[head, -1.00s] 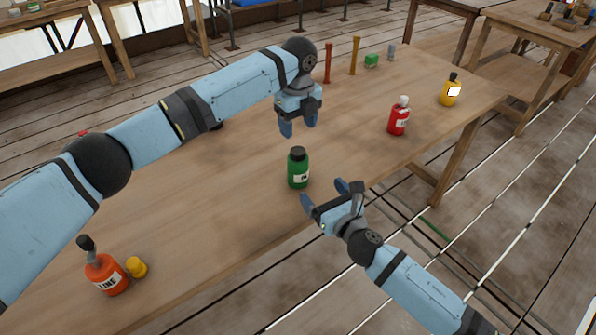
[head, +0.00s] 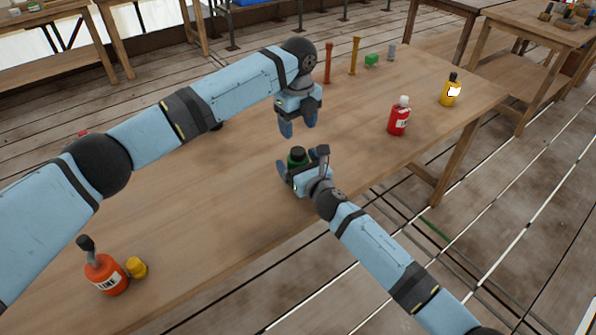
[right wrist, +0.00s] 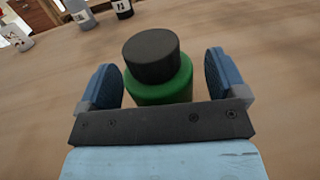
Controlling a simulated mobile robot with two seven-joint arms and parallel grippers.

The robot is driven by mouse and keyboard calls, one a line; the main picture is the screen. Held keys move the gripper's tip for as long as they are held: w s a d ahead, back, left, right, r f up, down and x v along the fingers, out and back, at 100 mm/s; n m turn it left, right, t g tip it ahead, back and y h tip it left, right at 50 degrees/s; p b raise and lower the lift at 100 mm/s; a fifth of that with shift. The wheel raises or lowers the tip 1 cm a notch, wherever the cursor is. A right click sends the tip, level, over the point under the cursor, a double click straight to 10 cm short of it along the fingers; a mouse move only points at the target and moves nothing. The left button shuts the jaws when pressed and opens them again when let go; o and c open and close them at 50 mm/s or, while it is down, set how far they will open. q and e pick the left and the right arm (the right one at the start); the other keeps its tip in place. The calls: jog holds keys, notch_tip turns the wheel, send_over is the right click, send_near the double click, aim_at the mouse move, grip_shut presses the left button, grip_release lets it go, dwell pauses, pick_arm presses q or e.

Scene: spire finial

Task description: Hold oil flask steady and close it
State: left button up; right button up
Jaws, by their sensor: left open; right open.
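A green flask (head: 291,161) with a black cap (head: 297,153) stands upright on the wooden table. In the right wrist view the green flask (right wrist: 163,88) and its black cap (right wrist: 152,55) are between the fingers. My right gripper (head: 301,163) is open around the flask, one finger on each side with small gaps; it also shows in the right wrist view (right wrist: 162,82). It hides most of the flask's body in the head view. My left gripper (head: 298,130) is open and empty, pointing down above the table just behind the flask. Which bottle is the oil flask I cannot tell from labels.
A red bottle (head: 399,117) and a yellow bottle (head: 450,90) stand to the right. An orange bottle (head: 105,275) with a yellow cap-like piece (head: 136,267) beside it is at the front left. The table's middle left is clear.

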jog(key=c, duration=1.7)
pick_arm(q)
jog(key=n, duration=0.4)
jog(key=shift+d+r+n, duration=0.1)
jog(key=shift+d+n, duration=0.1)
jog(key=shift+n, duration=0.2)
pick_arm(e)
grip_shut()
pick_arm(q)
jog(key=n, duration=0.6)
jog(key=shift+d+n, duration=0.1)
jog(key=shift+n, duration=0.2)
jog(key=n, duration=0.4)
jog(key=shift+r+n, duration=0.1)
jog(key=shift+n, duration=0.3)
jog(key=n, duration=1.5)
jog(key=shift+a, duration=0.3)
jog(key=shift+f, duration=0.2)
